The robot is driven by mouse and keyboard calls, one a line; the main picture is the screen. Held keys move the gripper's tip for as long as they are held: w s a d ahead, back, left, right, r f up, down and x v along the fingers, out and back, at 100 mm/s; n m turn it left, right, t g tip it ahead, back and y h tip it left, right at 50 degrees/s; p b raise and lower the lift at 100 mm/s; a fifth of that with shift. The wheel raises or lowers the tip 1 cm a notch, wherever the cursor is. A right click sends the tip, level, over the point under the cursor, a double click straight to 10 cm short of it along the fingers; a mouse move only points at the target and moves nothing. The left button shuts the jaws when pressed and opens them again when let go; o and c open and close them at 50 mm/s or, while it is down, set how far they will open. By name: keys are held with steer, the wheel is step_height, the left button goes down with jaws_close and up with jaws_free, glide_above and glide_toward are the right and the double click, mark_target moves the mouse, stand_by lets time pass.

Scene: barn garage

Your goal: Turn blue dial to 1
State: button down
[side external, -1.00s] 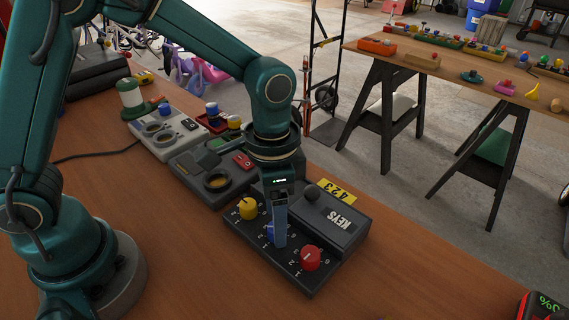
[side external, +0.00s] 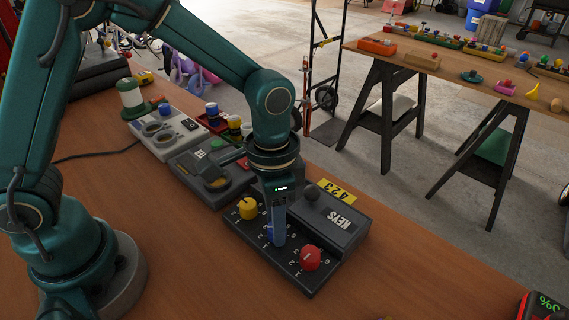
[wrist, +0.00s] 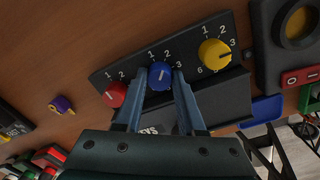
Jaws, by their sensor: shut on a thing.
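The blue dial (wrist: 160,77) sits between the red dial (wrist: 115,94) and the yellow dial (wrist: 213,52) on the black panel of the KEYS box. In the wrist view, my gripper (wrist: 160,74) has one finger on each side of the blue dial and is shut on it. The dial's white mark points up, nearer the 2 than the 1 printed above it. In the side external view, my gripper (side external: 277,240) reaches straight down over the panel, and its fingers hide most of the blue dial (side external: 269,232). The KEYS box (side external: 340,222) lies flat on the bench.
A grey device (side external: 205,172) and a light control box (side external: 166,132) stand behind the KEYS box. A yellow 423 tag (side external: 337,191) lies beside it. The wooden bench top (side external: 190,265) is clear in front.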

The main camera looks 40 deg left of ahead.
steer(key=n, duration=0.4)
steer(key=shift+n, duration=2.1)
steer(key=c, duration=0.5)
jaws_free()
steer(key=shift+s+r, duration=0.1)
steer(key=shift+r, duration=2.45)
